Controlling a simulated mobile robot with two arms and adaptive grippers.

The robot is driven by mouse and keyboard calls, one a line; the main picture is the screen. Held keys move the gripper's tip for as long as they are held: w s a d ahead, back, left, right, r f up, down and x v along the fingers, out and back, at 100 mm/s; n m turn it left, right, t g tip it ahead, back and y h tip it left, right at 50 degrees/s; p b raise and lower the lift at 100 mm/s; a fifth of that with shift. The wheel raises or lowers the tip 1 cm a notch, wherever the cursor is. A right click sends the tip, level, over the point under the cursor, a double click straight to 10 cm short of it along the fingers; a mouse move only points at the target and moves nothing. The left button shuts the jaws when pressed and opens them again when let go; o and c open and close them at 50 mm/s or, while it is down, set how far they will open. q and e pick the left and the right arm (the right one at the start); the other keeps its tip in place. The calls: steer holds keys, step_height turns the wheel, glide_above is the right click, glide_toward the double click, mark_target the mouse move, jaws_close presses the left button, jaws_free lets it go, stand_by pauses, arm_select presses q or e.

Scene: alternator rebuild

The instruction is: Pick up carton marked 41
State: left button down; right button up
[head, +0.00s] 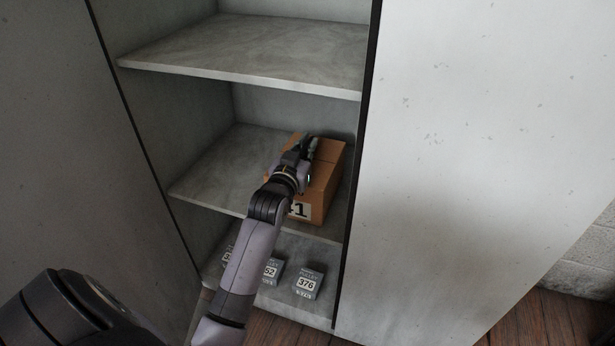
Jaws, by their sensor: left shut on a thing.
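The brown carton (327,181) stands on the middle shelf of the open cabinet, at its right side. Its white front label shows a "1" and part of a digit before it; my arm hides the rest. My left gripper (307,145) reaches over the carton's top from the front and is shut on it. The gripper and wrist hide part of the carton's top and left side. The carton seems to rest on the shelf; I cannot tell if it is lifted. My right gripper is not in view.
Small grey boxes marked 376 (308,283) and 52 (272,270), and another partly hidden, stand on the bottom shelf (318,315). The upper shelf (250,55) is bare. The middle shelf (222,172) is clear left of the carton. The cabinet's right door (450,150) stands close beside the carton.

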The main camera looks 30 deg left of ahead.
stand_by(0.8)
arm_select(q)
steer(key=shift+r, duration=0.25)
